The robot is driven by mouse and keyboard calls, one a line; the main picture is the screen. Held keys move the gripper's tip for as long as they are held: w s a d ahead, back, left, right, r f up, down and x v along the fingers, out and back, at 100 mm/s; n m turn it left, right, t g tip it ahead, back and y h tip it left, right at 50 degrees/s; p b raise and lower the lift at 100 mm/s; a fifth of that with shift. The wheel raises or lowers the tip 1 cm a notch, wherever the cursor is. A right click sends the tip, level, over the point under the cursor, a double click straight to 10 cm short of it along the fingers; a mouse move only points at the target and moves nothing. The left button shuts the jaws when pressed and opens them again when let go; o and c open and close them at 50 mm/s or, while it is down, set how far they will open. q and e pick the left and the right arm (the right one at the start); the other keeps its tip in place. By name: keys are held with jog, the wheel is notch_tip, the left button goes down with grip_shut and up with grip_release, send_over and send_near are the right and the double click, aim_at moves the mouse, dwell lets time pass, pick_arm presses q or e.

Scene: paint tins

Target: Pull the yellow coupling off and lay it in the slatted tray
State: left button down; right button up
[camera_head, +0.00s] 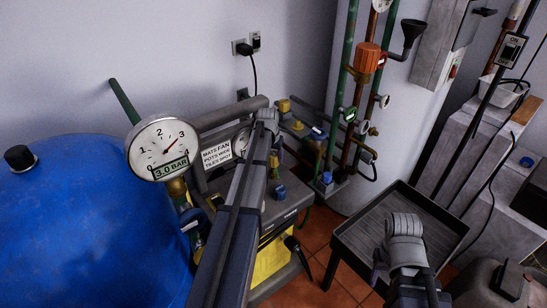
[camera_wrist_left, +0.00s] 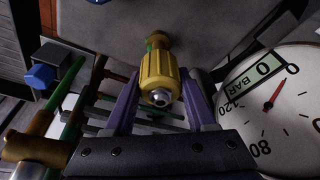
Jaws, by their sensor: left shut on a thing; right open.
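In the left wrist view the yellow coupling (camera_wrist_left: 158,80) is ribbed, with a metal tip facing the camera and a bit of green at its far end. My left gripper (camera_wrist_left: 160,98) is shut on it, a purple finger on each side. I cannot tell whether it is still joined to anything. In the head view my left gripper (camera_head: 268,122) is over the grey machine, its fingertips hidden by its wrist. The dark slatted tray (camera_head: 372,218) is at the right. My right gripper (camera_head: 404,224) is open above it, its fingers mostly hidden.
A large gauge (camera_head: 161,149) stands beside the blue tank (camera_head: 85,220) on the left. A second gauge (camera_wrist_left: 275,105) is close to the right of my left gripper. Upright pipes with valves (camera_head: 360,100) stand behind the tray. The tray looks empty.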

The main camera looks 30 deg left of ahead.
pick_arm(q)
jog(key=shift+r+p, duration=1.65)
jog(key=shift+r, duration=0.2)
jog(key=shift+d+f, duration=0.1)
jog(key=shift+d+f, duration=0.1)
jog(key=shift+d, duration=0.05)
jog(key=d+f+b, duration=0.5)
jog(key=d, duration=0.9)
jog(key=s+d+f+b, duration=0.1)
jog(key=d+f+b, duration=0.5)
jog(key=d, duration=0.9)
jog(key=d+f+b, duration=0.5)
jog(key=d+b, duration=0.1)
jog(key=d, duration=0.8)
jog(key=shift+s+d+f, duration=0.25)
jog(key=shift+d+f, duration=0.1)
jog(key=shift+d, duration=0.05)
dwell(0.5)
